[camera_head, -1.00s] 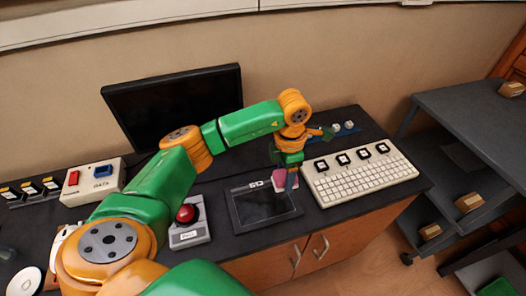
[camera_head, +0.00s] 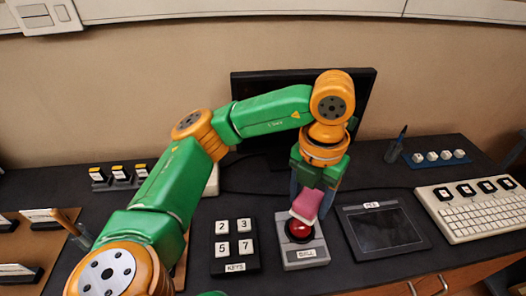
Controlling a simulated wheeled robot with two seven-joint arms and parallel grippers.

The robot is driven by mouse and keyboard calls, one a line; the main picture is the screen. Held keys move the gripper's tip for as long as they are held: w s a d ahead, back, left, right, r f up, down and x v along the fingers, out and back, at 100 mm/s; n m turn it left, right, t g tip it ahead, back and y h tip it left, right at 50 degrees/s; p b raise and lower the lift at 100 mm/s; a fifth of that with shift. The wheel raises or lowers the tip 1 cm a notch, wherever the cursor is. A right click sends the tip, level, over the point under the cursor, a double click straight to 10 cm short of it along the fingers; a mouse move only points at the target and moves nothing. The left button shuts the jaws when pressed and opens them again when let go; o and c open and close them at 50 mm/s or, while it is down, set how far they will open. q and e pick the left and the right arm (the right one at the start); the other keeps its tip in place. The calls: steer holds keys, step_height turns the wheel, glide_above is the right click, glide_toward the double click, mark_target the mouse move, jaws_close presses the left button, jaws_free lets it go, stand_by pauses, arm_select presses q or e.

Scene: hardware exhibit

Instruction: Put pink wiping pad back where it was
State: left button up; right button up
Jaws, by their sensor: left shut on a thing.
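The pink wiping pad (camera_head: 307,206) is held in my left gripper (camera_head: 311,199), which is shut on it and points down. In the picture the pad is just above or at the red ball (camera_head: 299,230) of the trackball unit labelled BALL. I cannot tell whether pad and ball touch. The gripper fingers are partly hidden by the wrist. My right gripper is not in view.
A black tablet (camera_head: 382,229) lies right of the ball unit, with a white keyboard (camera_head: 475,209) further right. A key block (camera_head: 234,245) stands to the left. A dark monitor (camera_head: 359,95) stands behind my arm. Brown boards (camera_head: 20,244) lie far left.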

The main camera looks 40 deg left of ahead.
arm_select(q)
steer(key=w+a+f, duration=0.5)
steer(key=w+a, duration=0.1)
steer(key=b, duration=0.1)
glide_above(287, 197)
steer(key=f, duration=0.3)
steer(key=shift+s+d+f, duration=0.15)
steer(key=shift+d+f, duration=0.05)
steer(key=shift+f, duration=0.15)
steer(key=f, duration=0.1)
steer(key=f+p, duration=0.1)
steer(key=f, duration=0.1)
steer(key=shift+a+f, duration=0.2)
steer(key=shift+f, duration=0.2)
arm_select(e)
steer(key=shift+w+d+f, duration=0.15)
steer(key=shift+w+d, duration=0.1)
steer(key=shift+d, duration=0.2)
arm_select(q)
steer(key=shift+f+b, duration=0.2)
steer(key=shift+b, duration=0.1)
steer(key=o, duration=1.3)
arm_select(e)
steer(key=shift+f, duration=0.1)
arm_select(q)
steer(key=shift+r, duration=0.1)
